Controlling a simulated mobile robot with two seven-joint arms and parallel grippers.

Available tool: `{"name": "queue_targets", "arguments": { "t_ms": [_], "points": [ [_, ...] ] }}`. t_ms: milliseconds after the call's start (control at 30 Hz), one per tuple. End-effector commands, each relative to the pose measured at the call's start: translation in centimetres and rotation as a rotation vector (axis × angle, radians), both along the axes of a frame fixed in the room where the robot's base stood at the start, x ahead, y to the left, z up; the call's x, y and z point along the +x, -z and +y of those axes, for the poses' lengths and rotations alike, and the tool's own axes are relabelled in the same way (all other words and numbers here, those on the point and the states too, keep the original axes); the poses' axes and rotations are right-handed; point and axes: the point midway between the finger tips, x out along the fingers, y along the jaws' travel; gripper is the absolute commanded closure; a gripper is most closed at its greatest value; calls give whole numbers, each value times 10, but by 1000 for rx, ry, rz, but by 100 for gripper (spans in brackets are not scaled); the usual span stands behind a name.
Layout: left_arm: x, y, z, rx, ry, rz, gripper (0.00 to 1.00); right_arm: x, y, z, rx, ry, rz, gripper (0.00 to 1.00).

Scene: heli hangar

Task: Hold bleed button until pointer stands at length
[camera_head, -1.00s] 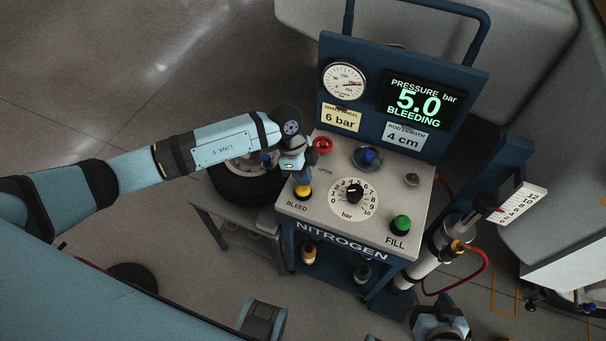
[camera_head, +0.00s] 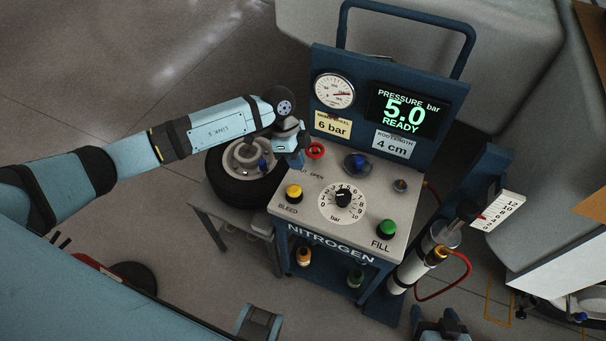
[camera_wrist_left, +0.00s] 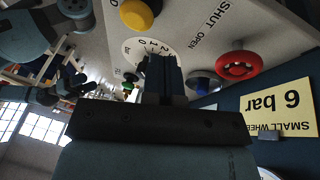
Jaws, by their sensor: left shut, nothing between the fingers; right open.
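The yellow bleed button (camera_head: 293,192) is on the left of the grey panel (camera_head: 318,221), uncovered; it also shows in the left wrist view (camera_wrist_left: 136,14). My left gripper (camera_head: 293,160) is shut and empty, behind and above the button, apart from it; its fingers show in the left wrist view (camera_wrist_left: 163,72). The display (camera_head: 403,112) reads 5.0 bar, READY. A card (camera_head: 396,143) reads rod length 4 cm. The red pointer (camera_head: 482,217) lies at the white rod scale (camera_head: 503,208); its exact reading is too small to tell. My right gripper (camera_head: 438,322) is open at the bottom edge.
A red valve handle (camera_head: 316,151) is close to my left gripper. The panel also has a dial (camera_head: 343,198), a blue knob (camera_head: 356,163) and a green fill button (camera_head: 387,229). A wheel (camera_head: 245,170) lies on a low stand to the left. A red hose (camera_head: 467,275) loops at the right.

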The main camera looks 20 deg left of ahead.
Motion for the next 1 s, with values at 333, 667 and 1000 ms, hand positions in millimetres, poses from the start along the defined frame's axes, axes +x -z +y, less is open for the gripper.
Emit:
{"name": "queue_targets", "arguments": {
  "t_ms": [333, 667, 1000],
  "points": [
    [13, -64, 22, 2, -1, -5, 100, 3, 1, 7, 13, 3, 3, 31],
    [14, -75, 25, 0, -1, -3, 100, 5, -4, 5, 12, 4, -6, 31],
    [14, -75, 25, -1, 0, -3, 100, 5, -3, 3, 9, 5, -5, 31]
  ]
}}
